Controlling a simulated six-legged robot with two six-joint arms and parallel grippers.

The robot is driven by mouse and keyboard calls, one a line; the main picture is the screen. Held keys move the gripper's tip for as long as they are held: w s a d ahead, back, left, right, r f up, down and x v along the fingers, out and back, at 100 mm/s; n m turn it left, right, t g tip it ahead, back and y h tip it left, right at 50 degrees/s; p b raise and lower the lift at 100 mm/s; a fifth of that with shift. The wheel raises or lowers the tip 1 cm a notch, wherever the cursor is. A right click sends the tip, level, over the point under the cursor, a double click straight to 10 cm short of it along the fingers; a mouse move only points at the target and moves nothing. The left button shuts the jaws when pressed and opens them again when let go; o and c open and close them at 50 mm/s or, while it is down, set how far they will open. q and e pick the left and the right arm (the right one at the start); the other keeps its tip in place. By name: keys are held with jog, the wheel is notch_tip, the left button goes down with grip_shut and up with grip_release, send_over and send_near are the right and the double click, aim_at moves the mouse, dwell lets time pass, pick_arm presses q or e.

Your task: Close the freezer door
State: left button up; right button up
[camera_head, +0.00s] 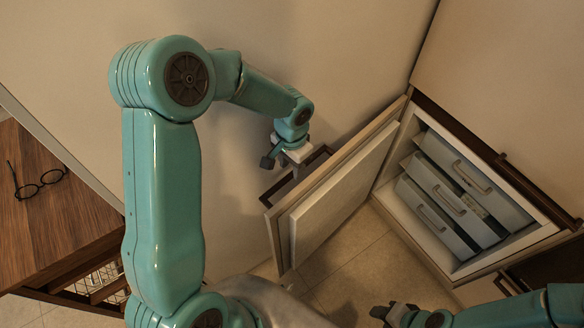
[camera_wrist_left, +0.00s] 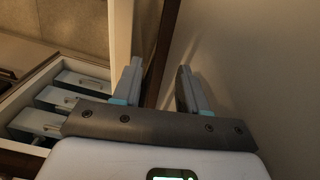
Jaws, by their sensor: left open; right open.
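The freezer door (camera_head: 335,190) stands wide open, swung out to the left of the freezer cabinet (camera_head: 408,196). Several drawers (camera_head: 462,195) show inside the cabinet. My left gripper (camera_head: 282,158) is open, behind the door's outer face, near its dark handle (camera_head: 314,160). In the left wrist view my left gripper (camera_wrist_left: 158,85) has its two fingers apart, with the door edge (camera_wrist_left: 122,45) by the left finger and the wall at the right. Whether a finger touches the door or handle I cannot tell. My right gripper (camera_head: 388,312) is low in the head view, in front of the freezer, apart from the door.
A wooden cabinet (camera_head: 60,225) with a pair of glasses (camera_head: 38,182) on top stands at the left. Plain walls close in behind the left arm and freezer. Tiled floor (camera_head: 350,260) is free between the door and the cabinet.

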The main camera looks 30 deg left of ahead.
pick_arm(q)
jog(key=shift+f, duration=1.2)
grip_shut()
